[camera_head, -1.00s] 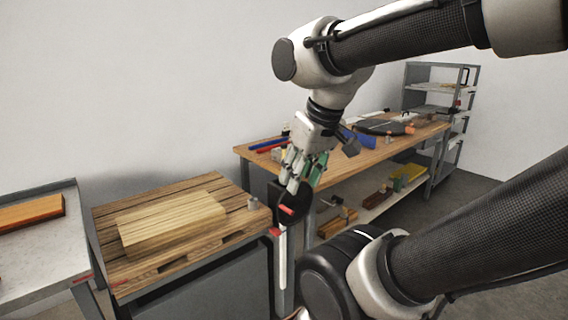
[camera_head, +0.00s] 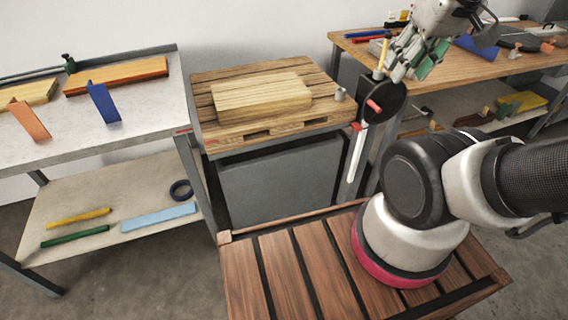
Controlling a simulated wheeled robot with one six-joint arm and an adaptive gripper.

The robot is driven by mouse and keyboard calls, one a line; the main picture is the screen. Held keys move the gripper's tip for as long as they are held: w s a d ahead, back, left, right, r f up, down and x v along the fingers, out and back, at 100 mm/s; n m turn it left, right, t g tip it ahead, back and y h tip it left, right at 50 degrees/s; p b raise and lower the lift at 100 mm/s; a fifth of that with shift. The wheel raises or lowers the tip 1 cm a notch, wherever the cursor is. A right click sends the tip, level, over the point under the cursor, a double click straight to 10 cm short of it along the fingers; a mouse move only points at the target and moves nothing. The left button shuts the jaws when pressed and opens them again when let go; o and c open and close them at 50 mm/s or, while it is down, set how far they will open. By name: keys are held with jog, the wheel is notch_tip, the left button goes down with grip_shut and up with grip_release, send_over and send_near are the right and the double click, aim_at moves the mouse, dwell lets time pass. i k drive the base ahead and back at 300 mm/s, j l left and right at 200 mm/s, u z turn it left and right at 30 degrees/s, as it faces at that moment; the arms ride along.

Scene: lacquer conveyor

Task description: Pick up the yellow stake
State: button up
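A yellow stake (camera_head: 79,217) lies on the lower shelf of the left table, toward the shelf's left side. It is a slim stick lying flat just behind a similar green stick (camera_head: 75,236). My gripper (camera_head: 410,72) is at the upper right, by the left end of the back workbench, far from this stake. Its grey and green fingers look spread apart, and I see nothing held in it. A slim yellow upright piece (camera_head: 382,60) shows beside the fingers; I cannot tell what it is.
The lower shelf (camera_head: 120,190) also holds a light blue bar (camera_head: 158,217) and a dark tape roll (camera_head: 181,190). The tabletop above (camera_head: 75,130) overhangs it. A wooden pallet with a block (camera_head: 260,98) stands between table and workbench. A black disc (camera_head: 384,100) is below my gripper.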

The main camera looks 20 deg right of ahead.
aim_at(388, 37)
jog(key=i+l+z, duration=0.45)
jog(key=i+l, duration=0.55)
